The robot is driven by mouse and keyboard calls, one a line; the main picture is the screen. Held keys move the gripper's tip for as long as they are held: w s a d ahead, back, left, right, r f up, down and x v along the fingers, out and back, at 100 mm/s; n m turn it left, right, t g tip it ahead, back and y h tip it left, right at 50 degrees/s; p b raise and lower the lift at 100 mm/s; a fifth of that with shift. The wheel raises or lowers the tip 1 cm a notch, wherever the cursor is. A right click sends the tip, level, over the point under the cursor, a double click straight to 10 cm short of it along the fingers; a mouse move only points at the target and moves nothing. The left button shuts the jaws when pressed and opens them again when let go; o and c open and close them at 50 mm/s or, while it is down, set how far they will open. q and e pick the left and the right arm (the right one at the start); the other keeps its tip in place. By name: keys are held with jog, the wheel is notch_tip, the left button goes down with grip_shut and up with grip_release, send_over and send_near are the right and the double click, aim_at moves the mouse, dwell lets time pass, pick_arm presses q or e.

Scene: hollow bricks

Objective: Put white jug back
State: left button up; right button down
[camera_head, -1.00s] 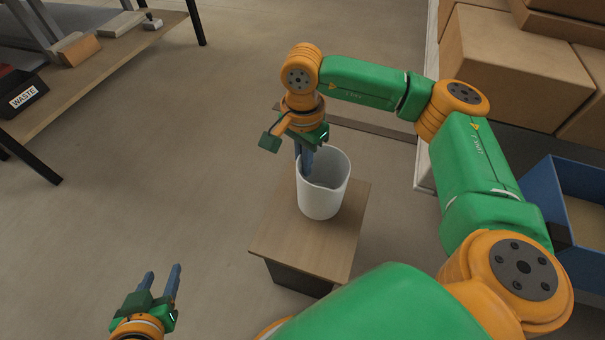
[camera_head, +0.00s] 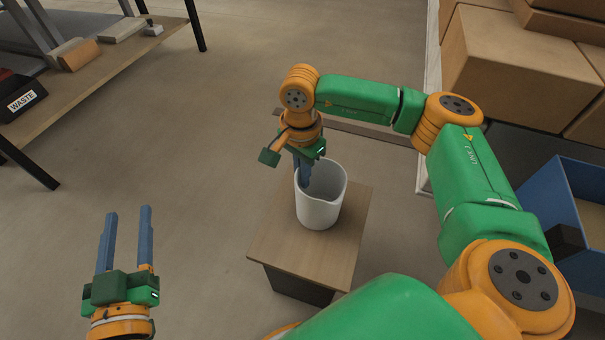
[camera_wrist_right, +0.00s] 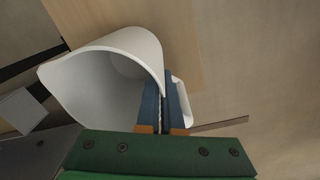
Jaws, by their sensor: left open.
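The white jug (camera_head: 321,208) is upright over the small wooden-topped stand (camera_head: 285,250); whether its base touches the top is hard to tell. My right gripper (camera_head: 304,180) points down at the jug's left rim. In the right wrist view, its blue fingers (camera_wrist_right: 164,108) are close together on the wall of the jug (camera_wrist_right: 100,88), beside the handle (camera_wrist_right: 183,100). The right gripper is shut on the jug. My left gripper (camera_head: 127,215) is open and empty at the lower left, with its two blue fingers apart.
A wooden bench (camera_head: 100,70) at the upper left holds a black WASTE bin (camera_head: 22,98) and several small items. Cardboard boxes (camera_head: 520,70) are stacked at the upper right. A blue crate (camera_head: 550,190) stands at the right. The floor between bench and stand is clear.

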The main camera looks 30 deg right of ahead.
jog(key=c, duration=1.1)
grip_release()
pick_arm(q)
jog(key=shift+r, duration=0.35)
